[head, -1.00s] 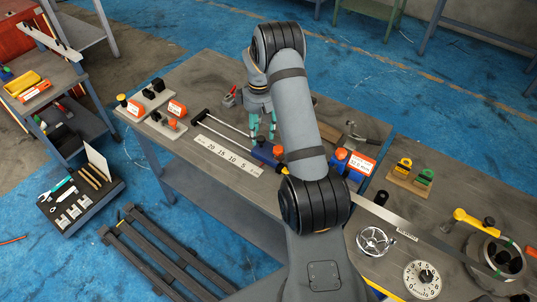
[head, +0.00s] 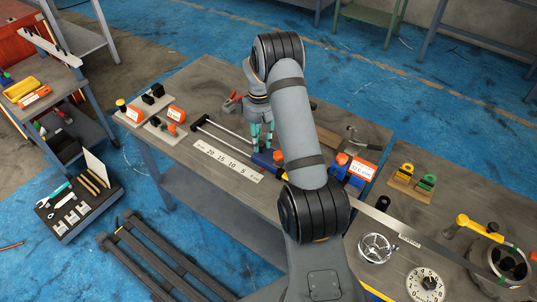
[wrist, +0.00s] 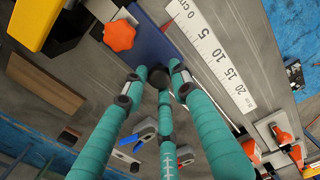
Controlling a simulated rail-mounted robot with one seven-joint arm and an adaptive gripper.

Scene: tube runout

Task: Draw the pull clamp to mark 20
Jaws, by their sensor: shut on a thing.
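The pull clamp looks to be the blue block (wrist: 158,38) with an orange star knob (wrist: 119,35), near the 0 end of the white scale (head: 228,158). In the head view the blue block (head: 264,161) is partly behind my arm. My gripper (wrist: 161,78) has its teal fingers closed around a dark round knob (wrist: 160,77) at the block's edge. How the knob joins the block is hidden. In the head view my gripper (head: 262,144) points down beside the block. The scale reads 0 to 20 cm, with 20 at the far left.
Two rails (head: 226,134) run beside the scale to a black crossbar (head: 199,120) at the left. Small fixtures with orange parts (head: 176,114) stand beyond the 20 end. A red-handled tool (head: 231,102) lies behind my gripper. An orange-labelled block (head: 361,170) stands right of my arm.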

